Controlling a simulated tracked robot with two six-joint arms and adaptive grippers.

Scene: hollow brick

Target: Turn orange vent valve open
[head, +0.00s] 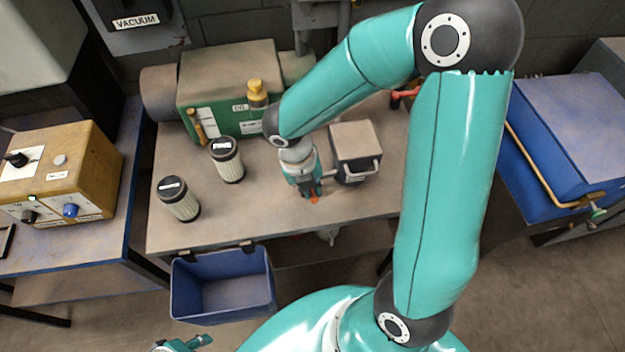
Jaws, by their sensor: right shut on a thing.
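The orange vent valve (314,198) shows as a small orange piece near the front edge of the workbench, at the left side of a grey box. My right gripper (310,191) points down onto it and is shut on it. The gripper hides most of the valve, so its turn angle cannot be read. My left gripper (184,345) shows only in part at the bottom edge; its fingers cannot be made out.
On the bench (200,220) stand two filter cartridges (228,161) and a green pump (230,90) with a yellow cap. The grey box (356,150) has a handle. A blue bin (222,287) hangs at the bench front. A yellow control box (60,172) stands left.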

